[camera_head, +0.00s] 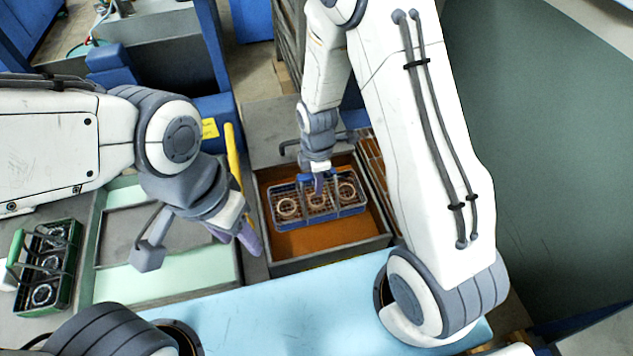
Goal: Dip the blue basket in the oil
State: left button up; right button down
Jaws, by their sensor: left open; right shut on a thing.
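The blue basket (333,216) holds several metal rings and hangs in or over the orange-brown oil (331,238) inside a grey open tank (320,260). I cannot tell how deep its underside is. My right gripper (318,183) is shut on the basket's handle from above, near the back of the basket. My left gripper (200,248) is open and empty. It points down over the pale green-edged tray left of the oil tank.
A basket with a green handle (47,262) and several rings stands at the far left. A pale green-edged tray (160,284) lies between it and the tank. A yellow bar (233,160) rises left of the tank.

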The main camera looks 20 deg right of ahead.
jog(key=shift+r+p, duration=2.6)
jog(key=shift+r, duration=0.75)
